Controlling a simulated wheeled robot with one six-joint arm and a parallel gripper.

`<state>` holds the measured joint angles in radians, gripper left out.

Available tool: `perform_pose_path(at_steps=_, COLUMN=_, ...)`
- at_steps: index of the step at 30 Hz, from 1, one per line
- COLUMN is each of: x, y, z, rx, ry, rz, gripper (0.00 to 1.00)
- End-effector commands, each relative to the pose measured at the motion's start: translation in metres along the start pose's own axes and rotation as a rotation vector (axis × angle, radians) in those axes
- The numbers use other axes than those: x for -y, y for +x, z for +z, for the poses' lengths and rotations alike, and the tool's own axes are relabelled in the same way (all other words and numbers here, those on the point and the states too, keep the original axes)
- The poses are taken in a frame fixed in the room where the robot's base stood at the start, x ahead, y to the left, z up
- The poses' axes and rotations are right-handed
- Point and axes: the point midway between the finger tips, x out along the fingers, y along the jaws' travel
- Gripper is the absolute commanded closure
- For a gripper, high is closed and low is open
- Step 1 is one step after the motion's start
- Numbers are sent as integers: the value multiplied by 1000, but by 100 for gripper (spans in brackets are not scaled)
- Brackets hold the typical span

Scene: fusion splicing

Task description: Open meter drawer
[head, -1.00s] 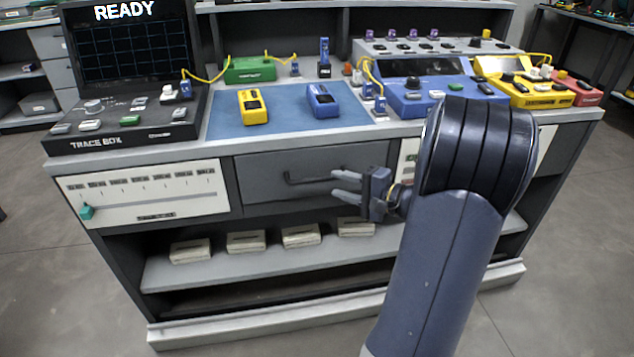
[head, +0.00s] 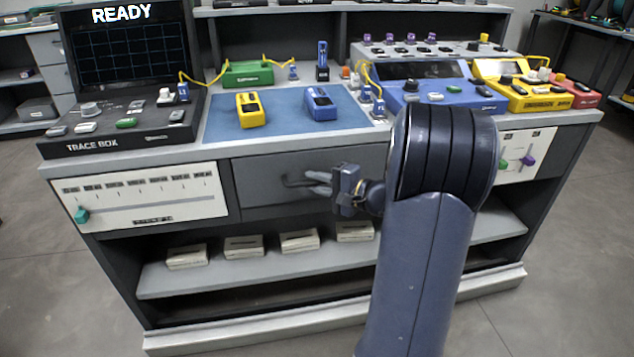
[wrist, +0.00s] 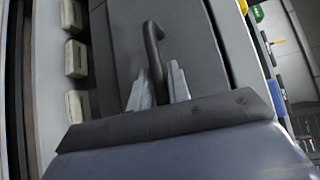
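The meter drawer (head: 262,181) is a dark grey front in the middle of the bench, below the blue mat, and it looks shut. Its black bar handle (head: 296,181) runs across the front. My gripper (head: 312,183) is at the handle with its fingers pointing toward the drawer. In the wrist view, the handle (wrist: 152,50) runs down between the two light grey fingers (wrist: 159,84), which stand apart on either side of it. The fingers look open around the lower part of the handle in that view. Contact with the handle cannot be told.
A slider panel (head: 143,199) with a teal knob is left of the drawer. Several pale boxes (head: 243,246) sit on the shelf below. Yellow (head: 250,110) and blue (head: 320,103) meters lie on the blue mat (head: 285,122). My arm covers the bench front right of the drawer.

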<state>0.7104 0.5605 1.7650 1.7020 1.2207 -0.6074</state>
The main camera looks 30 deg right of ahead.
Motion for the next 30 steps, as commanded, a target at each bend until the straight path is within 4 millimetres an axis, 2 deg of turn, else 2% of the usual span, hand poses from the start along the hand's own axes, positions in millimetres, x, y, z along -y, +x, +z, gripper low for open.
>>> perform_pose_path(at_steps=1, x=0, y=0, z=0, rx=0, ry=0, rz=0, gripper=86)
perform_pose_path(at_steps=6, x=0, y=0, z=0, rx=0, ry=0, rz=0, gripper=100)
perform_pose_path(at_steps=21, x=-1, y=-2, z=2, rx=0, ry=0, rz=0, gripper=100)
perform_pose_path(at_steps=26, x=-6, y=-14, z=13, rx=-2, ry=1, rz=0, gripper=100)
perform_pose_path(at_steps=30, x=-13, y=-36, z=35, rx=-4, ry=0, rz=0, gripper=100)
